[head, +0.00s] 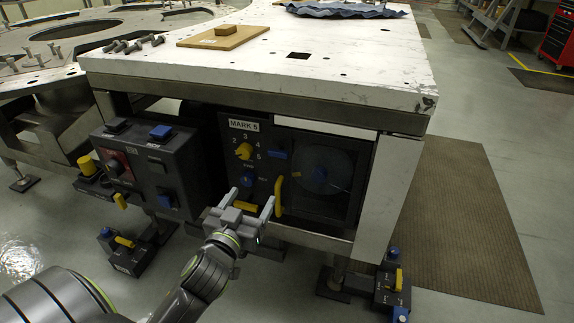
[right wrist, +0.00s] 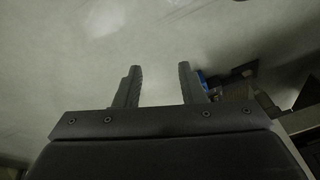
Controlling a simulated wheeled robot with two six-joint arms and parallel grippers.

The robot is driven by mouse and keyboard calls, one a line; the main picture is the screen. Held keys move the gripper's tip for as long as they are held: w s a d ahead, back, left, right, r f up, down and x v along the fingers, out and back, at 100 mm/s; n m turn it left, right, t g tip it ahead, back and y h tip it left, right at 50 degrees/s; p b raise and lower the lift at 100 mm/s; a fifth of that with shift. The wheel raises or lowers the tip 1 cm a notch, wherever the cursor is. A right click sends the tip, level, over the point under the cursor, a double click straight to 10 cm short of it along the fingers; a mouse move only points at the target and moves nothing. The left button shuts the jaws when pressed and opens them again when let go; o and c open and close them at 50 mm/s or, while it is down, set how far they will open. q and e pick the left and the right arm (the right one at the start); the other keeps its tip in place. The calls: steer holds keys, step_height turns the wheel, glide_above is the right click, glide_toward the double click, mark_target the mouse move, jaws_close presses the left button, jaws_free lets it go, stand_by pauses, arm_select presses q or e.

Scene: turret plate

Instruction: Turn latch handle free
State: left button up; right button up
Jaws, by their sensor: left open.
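The yellow latch handle (head: 279,196) stands roughly upright at the left edge of the dark cabinet door (head: 313,213) with a round window. My left gripper (head: 251,201) is open and empty. Its two fingers point toward the panel, just left of the handle and below the blue knob (head: 248,179). The right finger is close to the handle in the picture; I cannot tell whether they touch. My right gripper shows only in the right wrist view (right wrist: 159,77), open with nothing between its fingers, over pale floor.
A yellow dial (head: 244,151) sits under the MARK 5 label (head: 243,125), with a blue button (head: 277,154) beside it. A grey control box (head: 148,170) stands left. The white tabletop (head: 340,65) overhangs the panel.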

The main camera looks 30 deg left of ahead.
mark_target(277, 155)
arm_select(q)
steer(key=b+x, duration=0.1)
steer(key=x, duration=1.5)
steer(key=shift+b, duration=0.3)
steer(key=shift+w+a, duration=0.1)
steer(key=shift+w, duration=0.4)
arm_select(e)
steer(key=shift+w+a+r+t, duration=0.2)
steer(key=shift+w+r, duration=0.05)
steer(key=shift+r, duration=0.25)
steer(key=shift+w+a+r+t, duration=0.15)
steer(key=shift+w+r+t, duration=0.05)
steer(key=shift+r, duration=0.3)
arm_select(q)
steer(key=c, duration=1)
